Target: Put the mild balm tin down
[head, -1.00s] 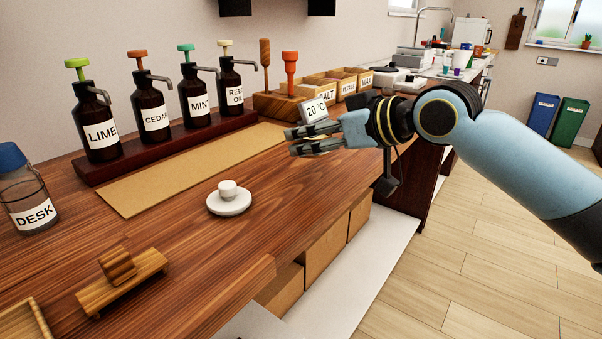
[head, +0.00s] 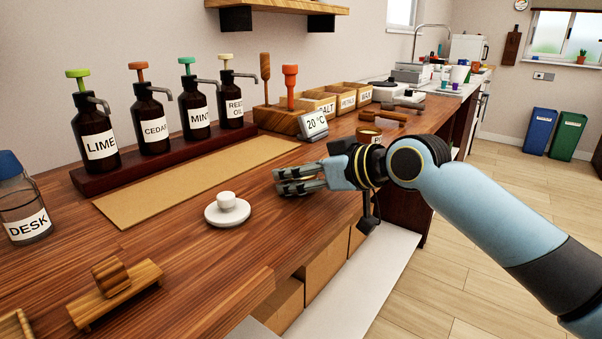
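No thing in view can be read as the mild balm tin. My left gripper is not in view.
Pump bottles stand on a dark rack (head: 110,180) behind a tan mat (head: 190,182). A temperature display (head: 314,124) and a brown cup (head: 368,134) stand behind my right gripper. A wooden stamp-like block (head: 112,290) lies front left.

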